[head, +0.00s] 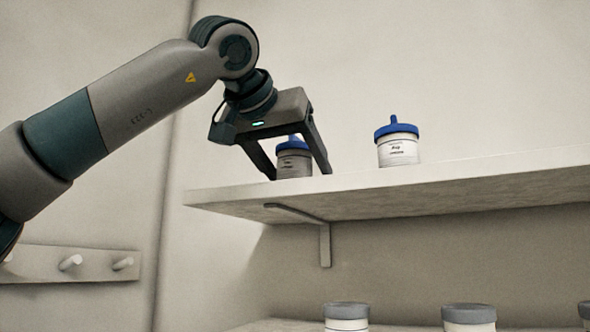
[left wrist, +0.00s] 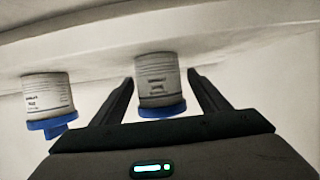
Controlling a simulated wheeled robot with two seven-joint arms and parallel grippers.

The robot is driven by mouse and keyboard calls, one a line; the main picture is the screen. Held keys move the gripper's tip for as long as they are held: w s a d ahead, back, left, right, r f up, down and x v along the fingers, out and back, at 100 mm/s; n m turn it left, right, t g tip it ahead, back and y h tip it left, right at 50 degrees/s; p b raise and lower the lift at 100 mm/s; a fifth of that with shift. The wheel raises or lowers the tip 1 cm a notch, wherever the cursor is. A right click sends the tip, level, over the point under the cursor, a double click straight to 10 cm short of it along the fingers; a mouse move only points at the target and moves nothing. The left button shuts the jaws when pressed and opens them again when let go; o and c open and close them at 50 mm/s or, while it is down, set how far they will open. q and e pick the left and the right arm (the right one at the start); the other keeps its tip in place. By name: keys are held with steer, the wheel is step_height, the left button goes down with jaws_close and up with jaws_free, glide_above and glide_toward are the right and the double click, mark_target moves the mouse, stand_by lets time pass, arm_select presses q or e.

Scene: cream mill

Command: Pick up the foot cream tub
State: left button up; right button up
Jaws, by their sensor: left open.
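Two white tubs with blue lids stand upright on the upper shelf (head: 450,180). The nearer-left tub (head: 294,162) is between the two fingers of my left gripper (head: 299,175), which is open and points down around it. The left wrist view shows this tub upside down (left wrist: 158,80), between the fingers with a gap visible on each side. The other tub (head: 397,150) stands apart to the right in the head view; it also shows at left in the left wrist view (left wrist: 47,95). The labels are too small to read surely, so I cannot tell which is foot cream.
A bracket (head: 325,243) supports the upper shelf from below. Grey-lidded tubs (head: 346,316) stand on a lower shelf, cut by the bottom edge of the head view. A peg rail (head: 85,263) is on the wall at left. The upper shelf is clear right of the second tub.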

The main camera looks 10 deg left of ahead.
mark_target(296, 146)
arm_select(q)
steer(key=shift+s, duration=0.15)
steer(key=shift+c, duration=0.4)
steer(key=c, duration=1.3)
steer(key=shift+r, duration=0.15)
steer(key=shift+r, duration=0.8)
step_height(296, 146, up, 2)
steer(key=s+d+r, duration=0.6)
steer(key=d+r, duration=0.1)
steer(key=d, duration=0.2)
steer(key=shift+s+d, duration=0.25)
steer(key=shift+s, duration=0.15)
steer(key=shift+r, duration=0.1)
